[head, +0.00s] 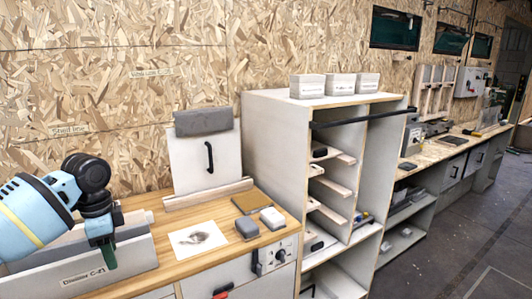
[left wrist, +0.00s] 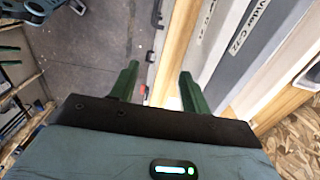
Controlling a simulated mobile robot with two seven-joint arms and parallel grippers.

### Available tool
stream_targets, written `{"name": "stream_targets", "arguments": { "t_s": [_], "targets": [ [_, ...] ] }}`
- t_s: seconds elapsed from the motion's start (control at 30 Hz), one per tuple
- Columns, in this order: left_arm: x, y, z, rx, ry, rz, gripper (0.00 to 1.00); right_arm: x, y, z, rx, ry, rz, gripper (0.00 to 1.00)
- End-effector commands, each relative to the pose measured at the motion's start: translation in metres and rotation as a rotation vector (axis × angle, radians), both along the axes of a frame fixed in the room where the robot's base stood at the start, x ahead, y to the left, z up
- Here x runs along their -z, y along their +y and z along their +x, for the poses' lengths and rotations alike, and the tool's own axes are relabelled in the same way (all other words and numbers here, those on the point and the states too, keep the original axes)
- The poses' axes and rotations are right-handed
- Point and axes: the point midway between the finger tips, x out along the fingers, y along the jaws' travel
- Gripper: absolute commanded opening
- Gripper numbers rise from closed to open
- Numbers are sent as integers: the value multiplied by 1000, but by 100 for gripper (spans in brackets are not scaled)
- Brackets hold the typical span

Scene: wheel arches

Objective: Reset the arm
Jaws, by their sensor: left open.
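My left arm (head: 38,210) comes in from the left in the head view, with a light blue link and dark joints. My left gripper (head: 106,254) points down in front of a grey bin at the left end of the wooden worktop. In the left wrist view my left gripper (left wrist: 157,76) shows two green fingers spread apart with nothing between them. Whether it touches the bin cannot be told.
The grey labelled bin (head: 140,257) stands close behind the gripper. A white shelf cabinet (head: 275,140) stands to the right. Open floor (head: 450,235) lies at far right.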

Motion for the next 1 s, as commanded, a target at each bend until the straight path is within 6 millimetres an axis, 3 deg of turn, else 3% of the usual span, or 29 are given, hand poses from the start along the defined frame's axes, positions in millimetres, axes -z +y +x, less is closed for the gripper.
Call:
{"name": "stream_targets", "arguments": {
  "t_s": [0.03,0.27,0.47,0.7,1.0],
  "targets": [
    [19,-10,-1,8,3,-5,47,-1,0,1,1,-2,1,61],
    [78,-45,-1,15,-43,-44,47,-3,1,2,2,-6,2,61],
    [147,-87,-15,8,-95,-113,47,-6,1,6,4,-14,4,61],
    [229,-145,-51,-46,-177,-242,47,-8,0,6,1,-17,0,61],
    [301,-197,-116,-191,-277,-411,47,-10,-2,7,-7,-23,-7,61]
  ]
}}
